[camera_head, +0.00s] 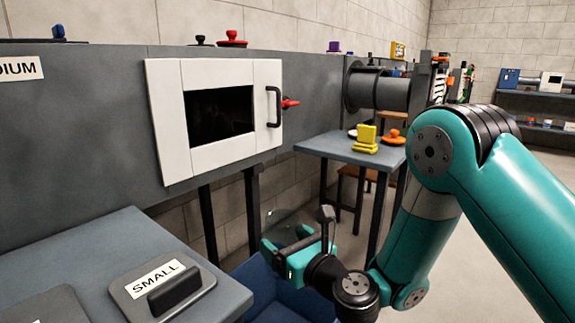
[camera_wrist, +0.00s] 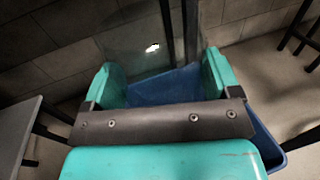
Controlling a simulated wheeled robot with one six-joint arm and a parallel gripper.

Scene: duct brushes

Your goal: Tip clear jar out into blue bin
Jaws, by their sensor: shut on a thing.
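My gripper (camera_head: 297,246) is low in front of the duct, above the blue bin (camera_head: 268,292). It is shut on the clear jar (camera_head: 284,224), whose see-through wall is faint against the bricks. In the wrist view the jar (camera_wrist: 150,47) stretches out beyond the two teal fingers, with a bright glint on it. The blue bin (camera_wrist: 160,88) shows behind and below the fingers there. I cannot make out the jar's contents or its exact tilt. My gripper and arm hide part of the bin.
A grey table (camera_head: 105,250) at the left holds a lid labelled SMALL (camera_head: 160,287). A grey duct with a white-framed door (camera_head: 165,120) runs behind. A small table (camera_head: 345,150) farther back holds a yellow object (camera_head: 366,138) and an orange-red one (camera_head: 393,137). Open floor lies at the right.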

